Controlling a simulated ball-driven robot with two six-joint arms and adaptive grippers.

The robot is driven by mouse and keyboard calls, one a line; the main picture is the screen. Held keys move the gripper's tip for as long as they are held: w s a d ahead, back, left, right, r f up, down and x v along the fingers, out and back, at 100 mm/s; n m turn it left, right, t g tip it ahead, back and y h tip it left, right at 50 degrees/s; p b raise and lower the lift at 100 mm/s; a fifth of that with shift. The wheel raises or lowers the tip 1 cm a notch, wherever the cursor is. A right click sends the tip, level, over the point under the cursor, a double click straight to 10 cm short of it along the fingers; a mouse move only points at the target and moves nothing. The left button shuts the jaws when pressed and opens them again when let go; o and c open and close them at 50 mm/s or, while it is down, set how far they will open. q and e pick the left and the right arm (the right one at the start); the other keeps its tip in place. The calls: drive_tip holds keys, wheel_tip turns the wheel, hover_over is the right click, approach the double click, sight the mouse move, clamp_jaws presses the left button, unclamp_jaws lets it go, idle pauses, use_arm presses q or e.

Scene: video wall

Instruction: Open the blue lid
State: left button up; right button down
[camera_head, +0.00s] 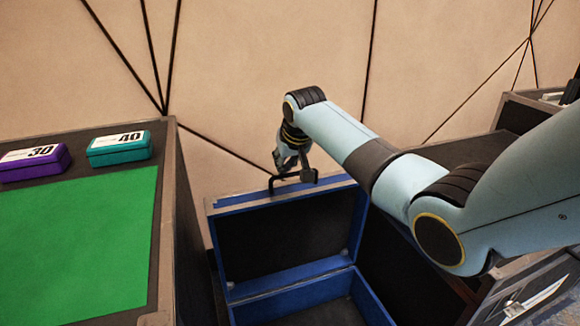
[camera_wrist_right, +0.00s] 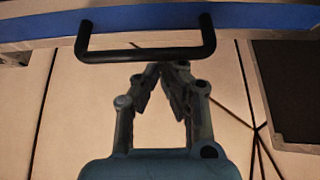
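The blue lid (camera_head: 285,198) of a dark case stands raised, roughly upright, with its dark inner face toward me in the head view. Its blue edge also shows at the top of the right wrist view (camera_wrist_right: 150,22). A black bar handle (camera_head: 293,180) sits on the lid's top edge and spans the upper middle of the wrist view (camera_wrist_right: 145,54). My right gripper (camera_head: 294,172) is at the handle. In the wrist view its fingers (camera_wrist_right: 155,68) lean together with tips close, right by the bar, which runs unbroken past them. Contact is unclear. My left gripper is not in view.
The open blue-rimmed case (camera_head: 290,300) lies below the lid. At left, a dark table (camera_head: 165,190) holds a green mat (camera_head: 80,240), a purple box (camera_head: 35,163) and a teal box (camera_head: 120,150). Dark cases stand at right. A panelled beige wall (camera_head: 270,60) is behind.

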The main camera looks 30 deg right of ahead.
sight(290, 189)
drive_tip(key=f, duration=0.3)
drive_tip(key=shift+w+d+b, duration=0.1)
drive_tip(key=shift+w+b, duration=0.15)
drive_tip(key=shift+b, duration=0.1)
drive_tip(key=shift+s+f, duration=0.2)
drive_tip(key=shift+f, duration=0.05)
drive_tip(key=shift+s+a, duration=0.15)
drive_tip(key=shift+s, duration=0.45)
drive_tip(key=shift+s+a, duration=0.15)
drive_tip(key=shift+s, duration=0.4)
drive_tip(key=shift+s+a+f, duration=0.15)
drive_tip(key=shift+s, duration=0.4)
